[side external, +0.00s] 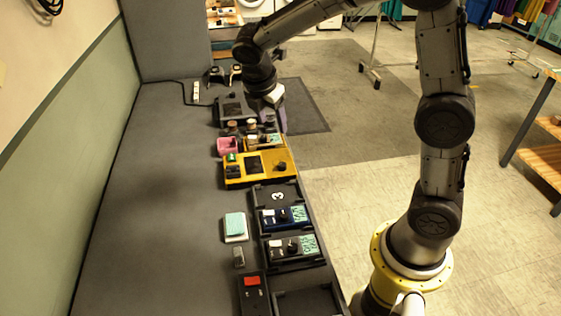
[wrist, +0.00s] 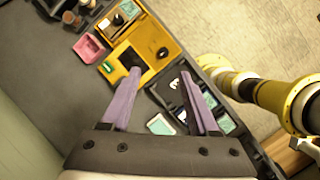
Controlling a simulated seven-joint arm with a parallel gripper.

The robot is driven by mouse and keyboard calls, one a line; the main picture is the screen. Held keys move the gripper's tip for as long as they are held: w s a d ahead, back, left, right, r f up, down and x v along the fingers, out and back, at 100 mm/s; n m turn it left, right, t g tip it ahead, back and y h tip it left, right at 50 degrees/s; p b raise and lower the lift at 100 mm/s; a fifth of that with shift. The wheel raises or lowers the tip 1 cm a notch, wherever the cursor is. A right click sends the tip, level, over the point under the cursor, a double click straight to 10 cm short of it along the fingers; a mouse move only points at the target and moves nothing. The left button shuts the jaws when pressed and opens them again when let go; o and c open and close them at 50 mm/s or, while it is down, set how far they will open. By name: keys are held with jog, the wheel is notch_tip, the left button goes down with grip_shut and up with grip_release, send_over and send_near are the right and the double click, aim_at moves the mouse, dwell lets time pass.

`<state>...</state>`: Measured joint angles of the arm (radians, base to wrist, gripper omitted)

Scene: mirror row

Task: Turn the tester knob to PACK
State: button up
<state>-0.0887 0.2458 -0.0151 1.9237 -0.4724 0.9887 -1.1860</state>
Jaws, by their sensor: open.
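The tester is a yellow box (side external: 235,180) with a dark screen, a green button and a black knob (side external: 281,167), midway along the bench in the side view. In the wrist view the yellow tester (wrist: 146,38) lies ahead of the fingers, with its knob (wrist: 163,52) showing clear. The knob's labels and pointer are too small to read. My gripper (wrist: 162,73) is open and empty, its two purple fingers apart above the bench, not touching the knob. In the side view my gripper (side external: 273,119) hangs beyond the tester, and its fingertips are hard to make out.
A pink bin (side external: 228,146) and a small device (side external: 264,142) stand beyond the tester. Nearer are a black tray marked 3 (side external: 278,196), blue-and-black devices (side external: 283,217) and a teal pad (side external: 235,226). The bench's left side (side external: 150,210) is clear.

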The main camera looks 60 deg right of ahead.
notch_tip(320, 180, down, 3)
jog(key=g, duration=0.1)
send_near(282, 164)
jog(key=x, duration=0.8)
jog(key=shift+f, duration=0.15)
grip_shut()
